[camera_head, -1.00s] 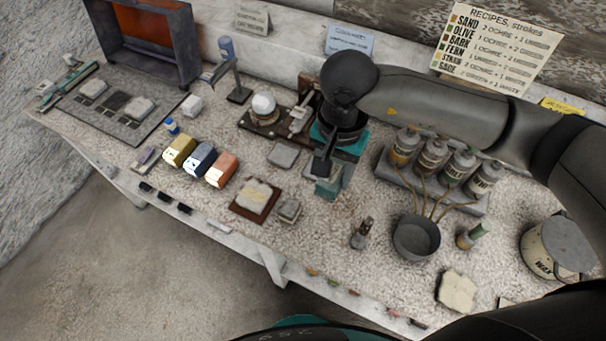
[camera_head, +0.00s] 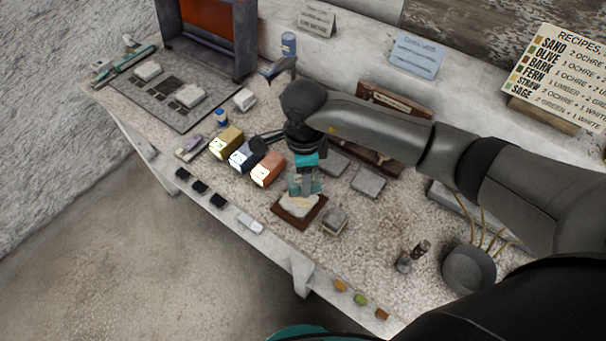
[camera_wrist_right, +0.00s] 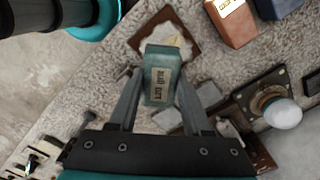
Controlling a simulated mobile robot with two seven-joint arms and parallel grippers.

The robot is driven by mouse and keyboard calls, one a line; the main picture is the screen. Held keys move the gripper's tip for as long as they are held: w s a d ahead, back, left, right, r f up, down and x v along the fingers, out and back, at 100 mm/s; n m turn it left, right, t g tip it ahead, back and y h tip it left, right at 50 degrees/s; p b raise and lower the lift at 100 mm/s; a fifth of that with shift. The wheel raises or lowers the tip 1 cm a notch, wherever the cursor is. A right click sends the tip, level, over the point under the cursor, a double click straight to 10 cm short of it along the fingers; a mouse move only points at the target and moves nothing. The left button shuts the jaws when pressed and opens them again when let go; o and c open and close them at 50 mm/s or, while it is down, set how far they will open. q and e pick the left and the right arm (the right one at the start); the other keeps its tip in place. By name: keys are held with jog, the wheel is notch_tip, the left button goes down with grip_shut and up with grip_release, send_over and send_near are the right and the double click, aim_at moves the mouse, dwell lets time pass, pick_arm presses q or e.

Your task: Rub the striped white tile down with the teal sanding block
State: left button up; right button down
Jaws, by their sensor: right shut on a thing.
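My right gripper (camera_head: 307,184) is shut on the teal sanding block (camera_head: 295,185). In the right wrist view the block (camera_wrist_right: 162,85) sits between the two fingers, its label towards the camera. The white tile (camera_head: 298,207) lies on a square brown board (camera_head: 300,224); the block is over its far side and hides part of it. In the right wrist view the tile (camera_wrist_right: 182,42) shows past the block's end, with a yellowish mark. I cannot tell whether block and tile touch. My left gripper is not in view.
Yellow, blue and orange blocks (camera_head: 267,170) stand close left of the board. A small grey block (camera_head: 334,221) is just right of it, and flat grey slabs (camera_head: 369,181) lie behind. A grey pot (camera_head: 469,269) stands at the right. The table's front edge is near.

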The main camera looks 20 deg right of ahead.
jog(key=b, duration=0.3)
send_over(304, 202)
notch_tip(304, 202, down, 4)
jog(key=shift+s+f, duration=0.1)
jog(key=shift+f+b, duration=0.9)
jog(key=shift+f, duration=0.2)
jog(key=shift+f+b, duration=0.25)
jog(key=shift+b, duration=0.05)
